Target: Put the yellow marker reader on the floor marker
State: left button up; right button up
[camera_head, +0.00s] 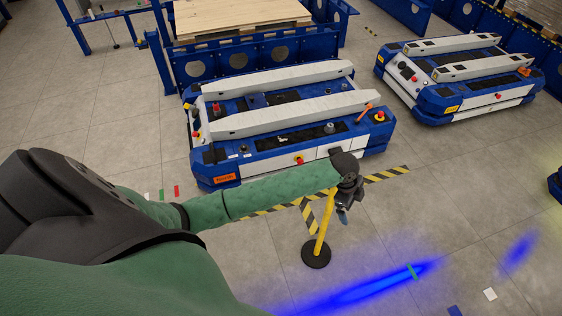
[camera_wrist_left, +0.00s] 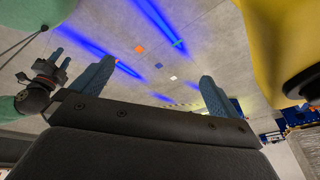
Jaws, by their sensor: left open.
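The yellow marker reader seems to be the yellow pole (camera_head: 322,232) with a round black base (camera_head: 316,254), upright on the floor. My left gripper (camera_head: 343,214) hangs by its upper end, which it partly hides; contact cannot be told. In the left wrist view a large yellow shape with a black part (camera_wrist_left: 268,38) stands close at the right, outside the fingers. My left gripper (camera_wrist_left: 152,88) is open there, with nothing between its fingers. Another gripper, likely my right (camera_wrist_left: 60,58), shows at the left. Small coloured floor patches include a green one (camera_head: 411,271) and a white one (camera_head: 490,294); I cannot tell which is the floor marker.
A blue and white lift cart (camera_head: 240,166) stands just beyond my left arm. A second cart (camera_head: 460,106) stands at the back right. Yellow-black striped tape (camera_head: 388,174) lies on the floor beside the pole. Blue light streaks (camera_head: 375,288) cross the open floor in front.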

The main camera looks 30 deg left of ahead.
pick_arm(q)
jog(key=s+a+f+n+t, duration=0.1)
jog(key=s+f+n, duration=0.9)
jog(key=s+f, duration=0.55)
jog(key=s+a+f+n+y, duration=0.1)
jog(key=s+a+f+n, duration=0.1)
jog(key=s+f, duration=0.5)
jog(key=s+a+f+n+g+y, duration=0.1)
jog(key=s+a+f+n, duration=0.2)
jog(key=s+f, duration=0.3)
jog(key=s+n, duration=0.1)
jog(key=s, duration=0.2)
jog(key=shift+s+a+f+y, duration=0.2)
jog(key=shift+s+f+y, duration=0.15)
jog(key=shift+y, duration=0.05)
